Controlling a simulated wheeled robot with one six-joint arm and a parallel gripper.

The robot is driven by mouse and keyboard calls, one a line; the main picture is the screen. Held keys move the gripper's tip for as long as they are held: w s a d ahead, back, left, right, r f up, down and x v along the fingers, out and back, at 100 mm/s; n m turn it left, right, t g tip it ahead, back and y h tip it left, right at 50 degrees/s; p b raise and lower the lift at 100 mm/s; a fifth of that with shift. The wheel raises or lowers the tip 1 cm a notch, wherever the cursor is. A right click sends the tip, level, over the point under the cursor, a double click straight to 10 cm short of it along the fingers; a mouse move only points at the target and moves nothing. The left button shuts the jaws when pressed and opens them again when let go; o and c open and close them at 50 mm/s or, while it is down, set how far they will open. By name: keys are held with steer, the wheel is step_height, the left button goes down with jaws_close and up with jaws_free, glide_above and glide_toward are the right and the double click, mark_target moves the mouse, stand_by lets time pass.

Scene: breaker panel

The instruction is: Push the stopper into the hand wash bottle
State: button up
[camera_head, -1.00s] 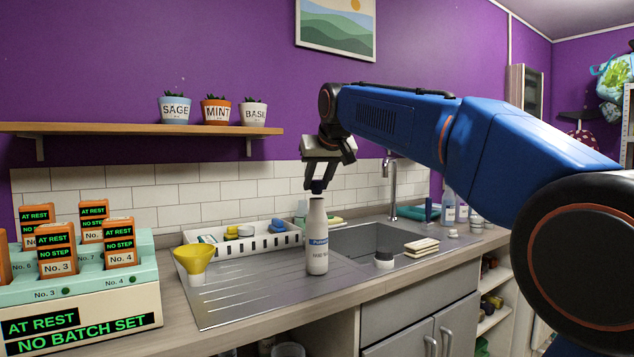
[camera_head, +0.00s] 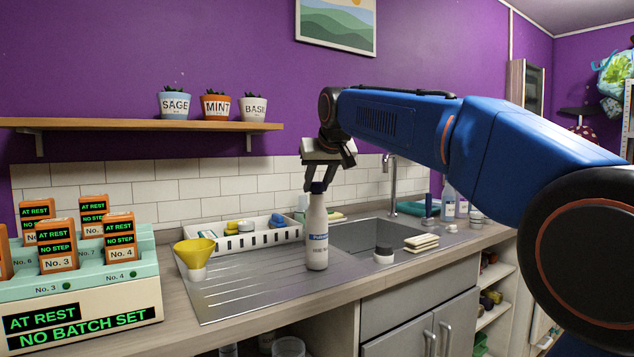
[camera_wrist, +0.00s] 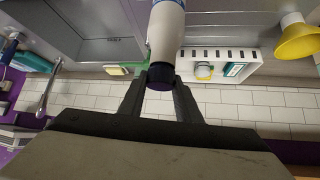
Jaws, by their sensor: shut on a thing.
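The hand wash bottle (camera_head: 317,240) stands upright on the steel drainer of the sink unit. It is white with a blue and white label. My gripper (camera_head: 317,185) is above it, pointing down, shut on the dark blue stopper (camera_head: 318,187). The stopper is at the bottle's mouth and appears to touch it; how deep it sits I cannot tell. In the wrist view the stopper (camera_wrist: 160,78) shows between my two fingers, in line with the neck of the bottle (camera_wrist: 167,35).
A yellow funnel (camera_head: 195,251) and a white rack (camera_head: 260,240) stand left of the bottle. Orange boxes in a teal stand (camera_head: 95,280) are at far left.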

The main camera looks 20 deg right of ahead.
steer(key=shift+f, duration=0.25)
steer(key=o, duration=1.1)
steer(key=shift+s, duration=0.1)
steer(key=shift+v, duration=3.95)
steer(key=s+d+f+g, duration=0.1)
steer(key=s+d+f, duration=0.1)
steer(key=s+f, duration=1)
steer(key=s+d+f+g, duration=0.1)
steer(key=s+d+f, duration=0.1)
steer(key=s+f, duration=1.1)
steer(key=s+d+f+g, duration=0.2)
steer(key=s+f, duration=1)
steer(key=f, duration=0.6)
steer(key=shift+s+d+f+m, duration=0.25)
steer(key=shift+d+m, duration=0.05)
steer(key=shift+d, duration=0.1)
